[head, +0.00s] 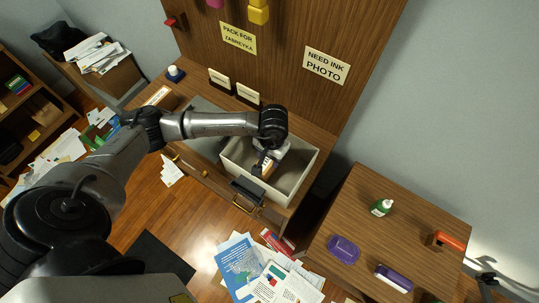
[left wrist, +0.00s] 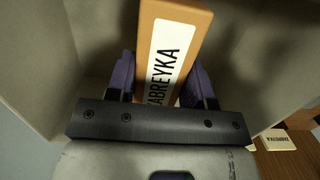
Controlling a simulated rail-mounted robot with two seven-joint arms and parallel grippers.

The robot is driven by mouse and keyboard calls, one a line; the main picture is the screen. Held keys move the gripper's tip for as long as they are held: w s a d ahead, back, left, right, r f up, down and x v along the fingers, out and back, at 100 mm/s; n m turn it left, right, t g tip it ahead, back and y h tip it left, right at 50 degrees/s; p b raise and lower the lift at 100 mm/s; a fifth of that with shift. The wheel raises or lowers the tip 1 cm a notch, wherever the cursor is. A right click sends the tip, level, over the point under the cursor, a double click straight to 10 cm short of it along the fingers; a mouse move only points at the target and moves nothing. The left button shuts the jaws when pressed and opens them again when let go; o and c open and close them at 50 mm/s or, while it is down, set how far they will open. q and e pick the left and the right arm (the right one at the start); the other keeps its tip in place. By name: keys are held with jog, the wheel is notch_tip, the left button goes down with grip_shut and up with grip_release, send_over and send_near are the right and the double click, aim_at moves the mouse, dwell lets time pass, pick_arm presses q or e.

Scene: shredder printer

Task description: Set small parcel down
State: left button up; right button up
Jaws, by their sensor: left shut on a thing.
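The small parcel is an orange-brown box (left wrist: 190,20) with a white label reading "ABREYKA"; part of the label is hidden by my gripper. My left gripper (left wrist: 160,85) is shut on it, with a purple finger pad on each side. In the head view the parcel (head: 266,165) shows partly below my left gripper (head: 267,160), inside the pale open bin (head: 306,170) set in the wooden desk. The bin's walls surround the parcel in the left wrist view. I cannot tell whether the parcel touches the bin's floor. My right gripper is not in view.
A wooden side table (head: 340,212) at the right holds a green bottle (head: 381,208), a purple dish (head: 343,249) and a purple-topped item (head: 393,278). Signs hang on the wooden back panel (head: 290,40). Papers (head: 265,272) lie scattered on the floor.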

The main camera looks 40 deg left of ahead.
pick_arm(q)
jog(key=shift+f, duration=0.1)
jog(key=o, duration=1)
notch_tip(320, 180, up, 12)
jog(key=w, duration=0.1)
jog(key=shift+w+a, duration=0.15)
jog(key=shift+w, duration=0.05)
